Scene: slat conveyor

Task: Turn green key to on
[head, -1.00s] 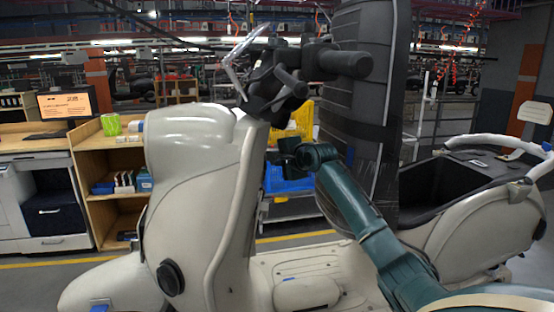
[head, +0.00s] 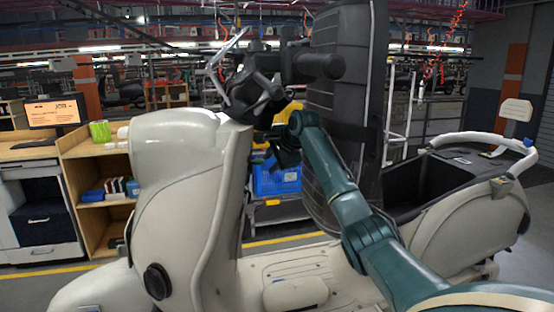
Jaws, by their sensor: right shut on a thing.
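A cream scooter (head: 185,165) stands side-on across the view, with its dark handlebar and steering head (head: 250,95) at the top centre. My right gripper (head: 272,138) is at the rear side of the front shield, just under the handlebar. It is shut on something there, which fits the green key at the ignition. The key itself is too small and hidden by the fingers, so its turn position does not show. My right arm reaches in from the lower right. My left gripper is not in view.
A tall dark padded panel (head: 340,60) stands close behind my right forearm. The scooter's open rear compartment (head: 420,190) is to the right. Blue crates (head: 275,180) are behind the gripper. A wooden shelf unit (head: 95,190) and monitor stand at the left.

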